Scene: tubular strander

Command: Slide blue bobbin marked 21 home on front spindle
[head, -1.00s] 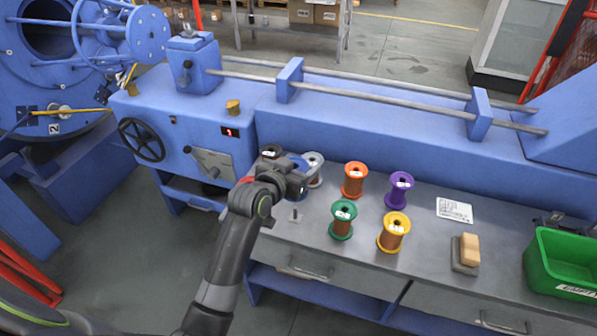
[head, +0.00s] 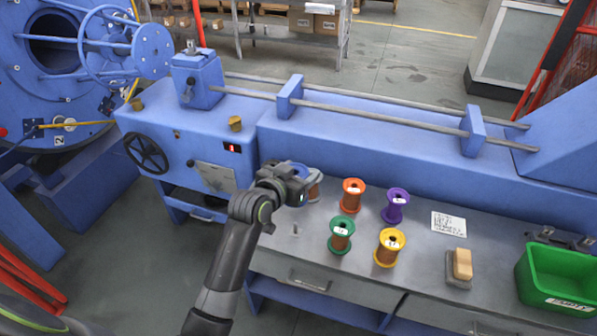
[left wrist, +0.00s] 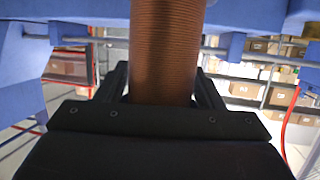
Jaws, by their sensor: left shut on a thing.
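My left gripper (head: 297,184) is shut on a bobbin over the back left of the bench. In the left wrist view the bobbin's copper-brown winding (left wrist: 167,50) stands upright between the two fingers, and its ends are cut off or hidden. In the head view a bit of blue rim (head: 298,168) shows at the gripper, mostly covered by it. The number 21 cannot be read. A grey bobbin (head: 315,186) stands just right of the gripper, partly hidden. I cannot make out the front spindle for certain. My right gripper is not in view.
Orange (head: 353,195), purple (head: 396,206), green (head: 341,235) and yellow (head: 389,247) bobbins stand on the bench. A small peg (head: 295,230) is on the bench. A label sheet (head: 449,224), a tan block (head: 462,264) and a green bin (head: 556,280) are at right. The blue strander (head: 75,70) is at left.

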